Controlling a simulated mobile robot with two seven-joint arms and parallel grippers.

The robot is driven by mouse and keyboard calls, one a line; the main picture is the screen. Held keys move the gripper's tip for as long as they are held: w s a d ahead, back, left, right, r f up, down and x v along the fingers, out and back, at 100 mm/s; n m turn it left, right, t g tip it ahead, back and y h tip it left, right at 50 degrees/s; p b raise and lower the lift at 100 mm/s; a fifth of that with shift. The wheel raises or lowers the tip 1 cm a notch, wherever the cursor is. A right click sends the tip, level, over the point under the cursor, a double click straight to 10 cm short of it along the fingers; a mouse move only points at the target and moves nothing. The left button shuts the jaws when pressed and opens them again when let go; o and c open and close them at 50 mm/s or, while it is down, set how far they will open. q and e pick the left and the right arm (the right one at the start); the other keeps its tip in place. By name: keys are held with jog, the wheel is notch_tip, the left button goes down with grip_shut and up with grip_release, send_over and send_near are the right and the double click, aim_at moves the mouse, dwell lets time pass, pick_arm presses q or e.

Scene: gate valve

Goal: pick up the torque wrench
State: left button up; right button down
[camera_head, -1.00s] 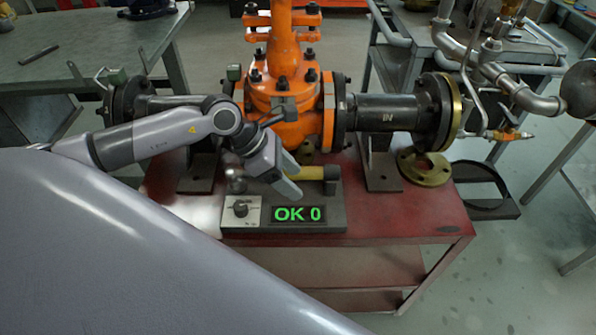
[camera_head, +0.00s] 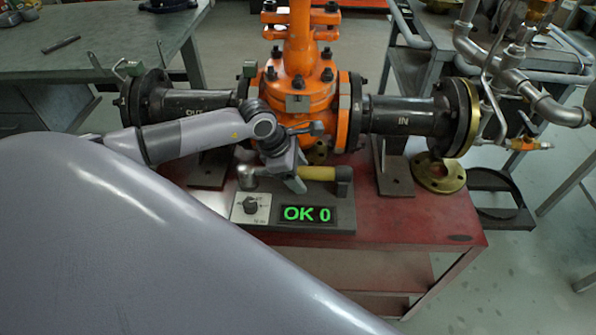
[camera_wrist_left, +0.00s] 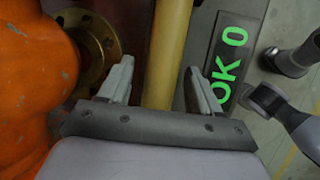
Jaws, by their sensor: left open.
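The torque wrench (camera_head: 318,173) lies level across a dark grey tester block (camera_head: 286,223) with a green "OK 0" display. It has a yellow handle, a dark right end and a metal head at the left. My left gripper (camera_head: 292,182) is open over the left part of the handle and hides some of it. In the left wrist view the yellow handle (camera_wrist_left: 168,55) runs between the two spread fingers of my left gripper (camera_wrist_left: 160,82), with a gap on each side. My right gripper is not in view.
The orange gate valve (camera_head: 302,95) with its black flanged pipes stands close behind the wrench. A brass flange (camera_head: 439,173) lies to the right on the red bench (camera_head: 420,225).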

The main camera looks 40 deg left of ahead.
pick_arm(q)
grip_shut()
jog(key=shift+w+r, duration=0.1)
jog(key=shift+r, duration=0.05)
jog(key=shift+r, duration=0.1)
jog(key=shift+r, duration=0.5)
notch_tip(320, 180, up, 22)
jog(key=p, duration=0.2)
jog(key=shift+r+p, duration=0.2)
jog(key=shift+p, duration=0.2)
dwell(0.4)
